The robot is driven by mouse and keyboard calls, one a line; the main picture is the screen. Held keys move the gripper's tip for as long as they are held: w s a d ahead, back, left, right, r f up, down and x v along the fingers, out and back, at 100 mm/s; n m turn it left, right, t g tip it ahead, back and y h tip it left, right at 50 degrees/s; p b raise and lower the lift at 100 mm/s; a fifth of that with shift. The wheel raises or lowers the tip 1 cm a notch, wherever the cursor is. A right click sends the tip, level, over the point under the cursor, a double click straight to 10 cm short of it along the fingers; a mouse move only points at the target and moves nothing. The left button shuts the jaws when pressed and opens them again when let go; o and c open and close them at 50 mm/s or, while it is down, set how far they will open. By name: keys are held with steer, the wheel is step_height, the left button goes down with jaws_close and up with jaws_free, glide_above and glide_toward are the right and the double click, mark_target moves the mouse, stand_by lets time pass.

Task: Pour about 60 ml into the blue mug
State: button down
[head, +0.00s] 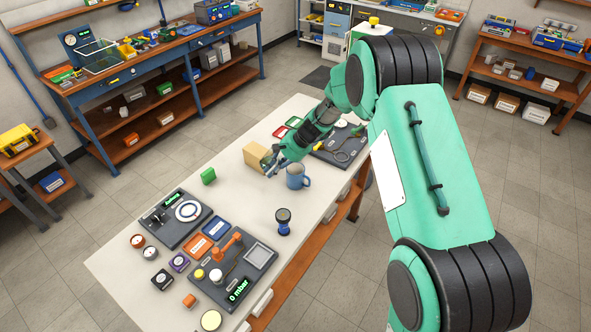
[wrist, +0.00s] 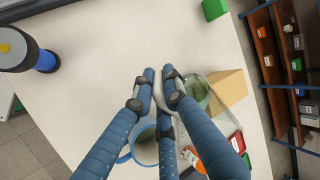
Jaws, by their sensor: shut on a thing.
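The blue mug (head: 296,177) stands upright on the white table in the head view, just right of my gripper (head: 276,166). In the wrist view the mug (wrist: 146,153) is partly hidden under my blue fingers, its handle to the left. My gripper (wrist: 164,82) is shut on what looks like the pale handle of a clear jug (wrist: 204,92) with something green in or behind it. The jug is close beside the mug, and I cannot tell its tilt or level. My fingers hide most of the grip. The jug is not clear in the head view.
A beige block (head: 256,156) stands just left of my gripper. A dark blue knob-like piece (head: 283,221) stands in front of the mug. A green block (head: 208,175), a dial plate (head: 178,217) and a pressure board (head: 234,270) are nearer. Red and green trays (head: 287,127) lie behind.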

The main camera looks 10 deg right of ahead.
steer(key=shift+a+r+h+p, duration=0.2)
steer(key=shift+r+h+p, duration=0.15)
steer(key=shift+p, duration=0.65)
steer(key=shift+w+a+r+h+p, duration=0.1)
steer(key=shift+a+r+h+p, duration=0.15)
steer(key=shift+p, duration=0.65)
steer(key=p, duration=0.3)
steer(key=a+r+h+p, duration=0.1)
steer(key=p, duration=0.1)
steer(key=shift+w+r+g+h+p, duration=0.2)
steer(key=shift+g+h+p, duration=0.1)
steer(key=shift+g+p, duration=0.1)
steer(key=h+p, duration=0.1)
steer(key=p, duration=0.2)
steer(key=a+h+p, duration=0.1)
steer(key=p, duration=0.1)
steer(key=shift+w+f+p, duration=0.1)
steer(key=shift+p, duration=0.3)
steer(key=shift+w+a+r+g+h+p, duration=0.1)
steer(key=shift+a+r+g+h+p, duration=0.25)
steer(key=shift+h+p, duration=0.65)
steer(key=shift+p, duration=0.3)
